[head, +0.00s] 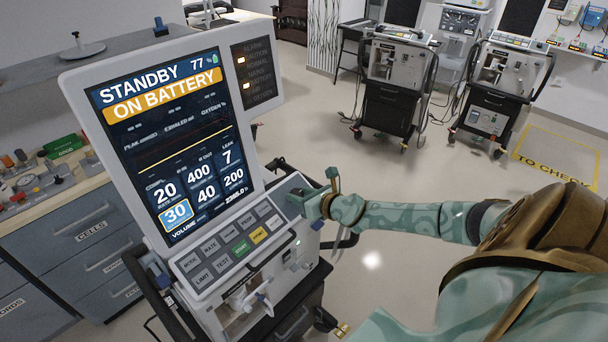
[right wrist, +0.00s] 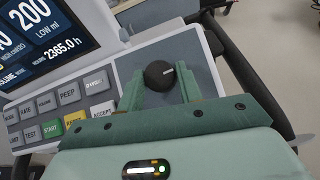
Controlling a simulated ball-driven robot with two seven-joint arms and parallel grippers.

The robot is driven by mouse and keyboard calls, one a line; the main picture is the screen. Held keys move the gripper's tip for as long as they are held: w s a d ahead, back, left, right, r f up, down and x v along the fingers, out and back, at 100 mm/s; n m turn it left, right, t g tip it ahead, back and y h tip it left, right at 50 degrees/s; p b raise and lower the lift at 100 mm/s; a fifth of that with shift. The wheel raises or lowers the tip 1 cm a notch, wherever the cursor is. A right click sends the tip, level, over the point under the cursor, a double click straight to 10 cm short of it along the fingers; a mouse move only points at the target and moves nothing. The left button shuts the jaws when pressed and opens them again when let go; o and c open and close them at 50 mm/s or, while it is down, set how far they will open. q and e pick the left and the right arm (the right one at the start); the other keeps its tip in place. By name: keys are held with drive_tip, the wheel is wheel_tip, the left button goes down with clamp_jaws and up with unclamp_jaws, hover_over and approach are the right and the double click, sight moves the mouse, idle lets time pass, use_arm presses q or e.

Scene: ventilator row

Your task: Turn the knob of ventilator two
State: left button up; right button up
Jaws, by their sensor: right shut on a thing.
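A ventilator (head: 200,260) with a tilted screen (head: 165,140) stands in front of me in the head view. The screen reads STANDBY, ON BATTERY and 77%, and the number 30 is highlighted in a light blue box. My right gripper (right wrist: 161,84) is shut on the knob, one green finger on each side. In the head view my right gripper (head: 304,199) hides the knob. My left gripper is not in view.
Dark handle rails (head: 345,240) run around the ventilator. Two more ventilators (head: 398,75) (head: 497,90) stand at the back, with open floor before them. A drawer counter (head: 80,240) is at the left. A yellow TO CHECK floor marking (head: 555,160) lies at the right.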

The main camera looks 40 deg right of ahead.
drive_tip(key=m+h+p, duration=0.2)
drive_tip(key=m+p, duration=0.1)
drive_tip(key=m+h+p, duration=0.1)
drive_tip(key=shift+a+r+p, duration=0.2)
drive_tip(key=shift+r+p, duration=0.1)
drive_tip(key=shift+a+f+m+g+h+p, duration=0.1)
drive_tip(key=shift+m+g+h+p, duration=0.3)
drive_tip(key=shift+m+h+p, duration=0.45)
drive_tip(key=shift+f+m+g+h+p, duration=0.1)
drive_tip(key=shift+m+g+h+p, duration=0.3)
drive_tip(key=shift+m, duration=0.75)
drive_tip(key=shift+w, duration=0.1)
drive_tip(key=o, duration=1)
drive_tip(key=p+v, duration=0.3)
drive_tip(key=v, duration=1.3)
drive_tip(key=shift+s, duration=0.2)
